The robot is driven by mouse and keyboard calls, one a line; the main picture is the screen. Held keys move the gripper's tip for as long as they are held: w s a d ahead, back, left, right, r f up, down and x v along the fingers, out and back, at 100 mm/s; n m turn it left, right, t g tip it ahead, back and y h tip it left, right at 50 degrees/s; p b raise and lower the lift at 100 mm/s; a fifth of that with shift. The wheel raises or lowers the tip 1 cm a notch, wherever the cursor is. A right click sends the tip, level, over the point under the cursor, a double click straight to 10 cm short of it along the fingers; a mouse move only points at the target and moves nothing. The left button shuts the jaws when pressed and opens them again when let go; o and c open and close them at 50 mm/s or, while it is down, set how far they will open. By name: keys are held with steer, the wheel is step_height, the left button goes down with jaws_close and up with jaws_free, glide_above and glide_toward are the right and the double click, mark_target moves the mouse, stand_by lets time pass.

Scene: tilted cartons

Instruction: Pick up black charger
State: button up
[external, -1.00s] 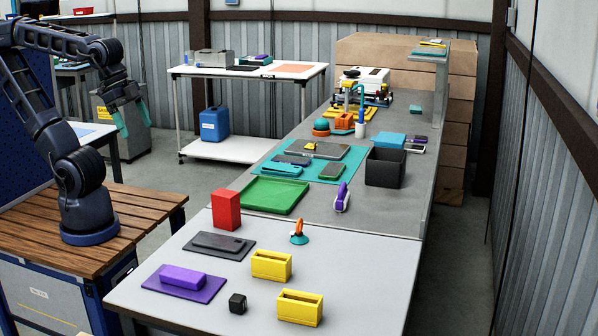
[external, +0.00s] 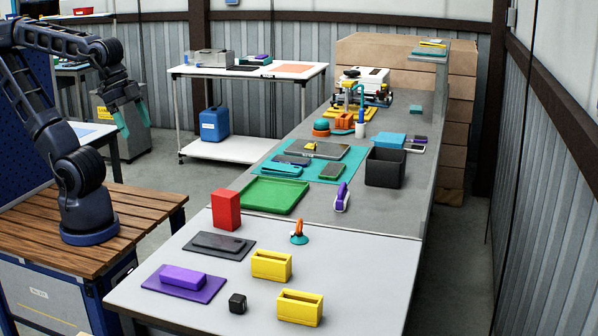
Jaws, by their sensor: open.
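A small black cube (external: 237,303), which looks like the charger, sits on the light grey table near its front edge. It is left of the front yellow holder and right of the purple mat. My gripper (external: 133,121) has teal fingers that are apart with nothing between them. It hangs in the air at the upper left, beyond the wooden base, far from the black cube.
Around the cube are a purple block (external: 183,277) on its mat, a black phone-like slab (external: 218,242), and two yellow holders (external: 271,265) (external: 299,308). A red box (external: 226,210) stands upright behind. A green tray (external: 273,195) and a dark bin (external: 385,167) are farther back.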

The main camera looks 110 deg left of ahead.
steer(key=c, duration=0.5)
steer(key=shift+o, duration=0.2)
steer(key=shift+w, duration=0.1)
steer(key=m+g+h, duration=0.4)
steer(key=m+g, duration=0.1)
steer(key=m, duration=1.3)
glide_above(237, 297)
steer(key=a, duration=0.4)
step_height(237, 297, down, 21)
steer(key=shift+d+x, duration=0.2)
steer(key=shift+x, duration=5.15)
